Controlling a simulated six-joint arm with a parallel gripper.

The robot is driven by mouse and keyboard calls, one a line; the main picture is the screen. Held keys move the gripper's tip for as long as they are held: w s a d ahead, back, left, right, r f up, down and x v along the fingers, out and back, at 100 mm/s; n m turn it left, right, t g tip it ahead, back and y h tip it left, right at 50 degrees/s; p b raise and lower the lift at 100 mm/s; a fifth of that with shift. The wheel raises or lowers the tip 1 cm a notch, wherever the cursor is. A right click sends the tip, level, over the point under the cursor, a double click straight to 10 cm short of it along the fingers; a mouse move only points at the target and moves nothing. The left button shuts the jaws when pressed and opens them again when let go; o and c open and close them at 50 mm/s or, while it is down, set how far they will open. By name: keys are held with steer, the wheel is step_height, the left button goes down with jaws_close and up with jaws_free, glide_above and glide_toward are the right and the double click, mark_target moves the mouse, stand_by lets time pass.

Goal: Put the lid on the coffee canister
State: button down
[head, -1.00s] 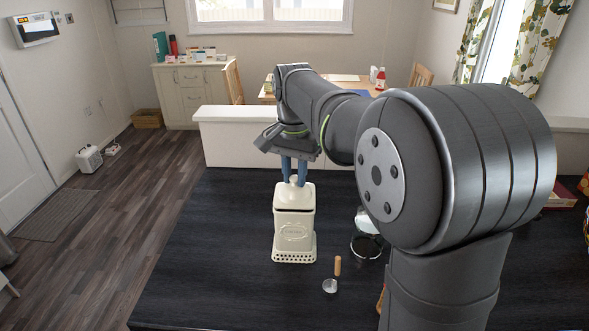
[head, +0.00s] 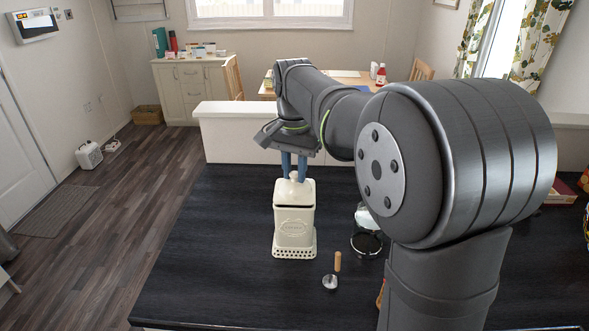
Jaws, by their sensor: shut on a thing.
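The coffee canister (head: 294,232) is a cream, square container with a raised label and a pierced base rim. It stands upright on the dark worktop. The cream lid (head: 294,191) with its round knob is at the canister's mouth and looks about level. I cannot tell whether it is fully seated. My gripper (head: 294,180) comes from above with blue fingers and is shut on the lid at its knob. The far finger contact is partly hidden by the knob.
A scoop with a wooden handle (head: 337,262) lies right of the canister. A glass jar with a dark rim (head: 367,242) stands beyond it, close to my arm. The worktop (head: 210,255) left of the canister is clear. A low white wall (head: 245,135) runs behind.

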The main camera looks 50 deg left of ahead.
mark_target(294, 172)
steer(key=shift+f, duration=0.6)
steer(key=c, duration=1.5)
jaws_free()
steer(key=shift+r, duration=5.5)
steer(key=shift+f, duration=0.1)
step_height(294, 172, down, 9)
steer(key=shift+r, duration=0.1)
